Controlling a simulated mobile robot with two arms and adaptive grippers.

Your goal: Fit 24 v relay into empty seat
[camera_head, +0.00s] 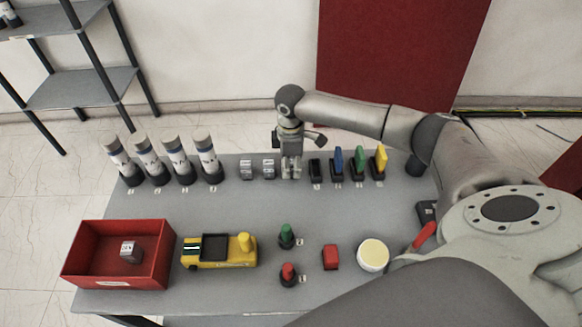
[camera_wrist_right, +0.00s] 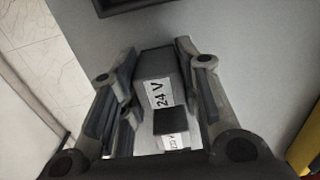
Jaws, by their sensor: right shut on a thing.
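My right gripper (camera_head: 291,172) points down at the back of the table, at the right end of the row of small grey relays. In the right wrist view it (camera_wrist_right: 158,100) is shut on a grey relay with a white 24 V label (camera_wrist_right: 160,92). A smaller dark block with a white label (camera_wrist_right: 172,142) shows just below it, partly hidden. Two grey relays (camera_head: 246,169) (camera_head: 268,167) stand to the left of the gripper. No empty seat can be made out; the gripper covers the spot under it. My left gripper is not in view.
Close right of the gripper stand black, blue, green and yellow upright pieces (camera_head: 337,163). In front are a red bin (camera_head: 163,255) holding a grey relay (camera_head: 130,251), a yellow device (camera_head: 219,252) and buttons. The middle of the table is clear.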

